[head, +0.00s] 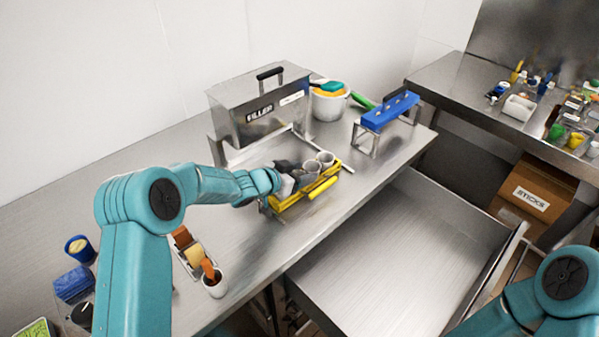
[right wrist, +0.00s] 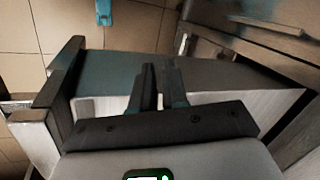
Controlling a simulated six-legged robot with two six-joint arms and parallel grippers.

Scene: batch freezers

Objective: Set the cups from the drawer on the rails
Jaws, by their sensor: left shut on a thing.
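My left gripper (head: 289,170) is at the yellow rails (head: 282,205) on the steel counter, below the filler. It is shut on a grey cup (head: 304,180), which its dark fingers partly hide. Two more grey cups, one nearer (head: 311,166) and one farther (head: 326,158), stand at the rails just right of the gripper. I cannot tell whether the held cup touches the rails. The wide steel drawer (head: 385,255) is pulled out below the counter, and its visible floor is bare. In the right wrist view my right gripper (right wrist: 159,75) shows two dark fingers close together; nothing is clearly between them.
The filler box (head: 262,108) stands behind the rails, with a white tub (head: 329,103) beside it. A blue-topped stand (head: 389,112) is at the counter's right end. A white cup (head: 215,284) and a sample holder (head: 190,255) are at front left. A sticks carton (head: 533,195) is at right.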

